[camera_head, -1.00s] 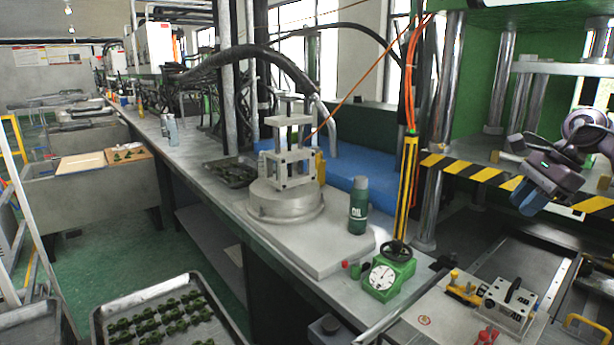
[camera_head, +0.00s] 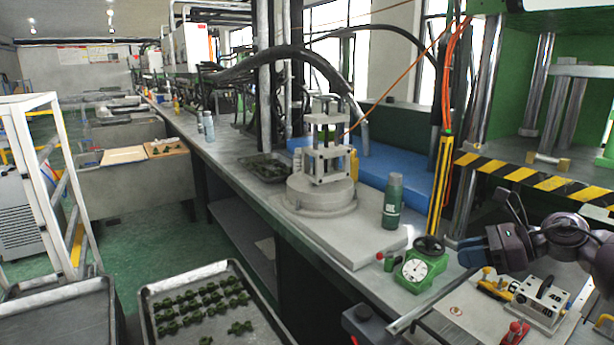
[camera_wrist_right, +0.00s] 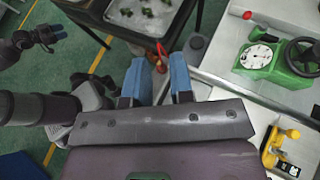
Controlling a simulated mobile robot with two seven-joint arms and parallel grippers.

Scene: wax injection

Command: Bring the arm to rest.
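My right gripper (camera_head: 466,254) is dark with blue fingers. In the head view it hangs at the right, near the green dial gauge (camera_head: 416,271) and left of the metal mold block (camera_head: 540,303). In the right wrist view its two blue fingers (camera_wrist_right: 158,80) stand apart with nothing between them. The gauge also shows there at the upper right (camera_wrist_right: 257,57). A dark gripper with bluish fingers (camera_wrist_right: 40,38), seemingly my left one, shows small at the upper left of the wrist view; its opening is unclear. It is not in the head view.
A green oil bottle (camera_head: 393,200) and a round metal fixture (camera_head: 320,190) stand on the bench. A tray of green parts (camera_head: 150,295) is at lower left. A yellow-black striped press edge (camera_head: 535,180) lies behind my right arm. Open green floor (camera_head: 150,235) is left of the bench.

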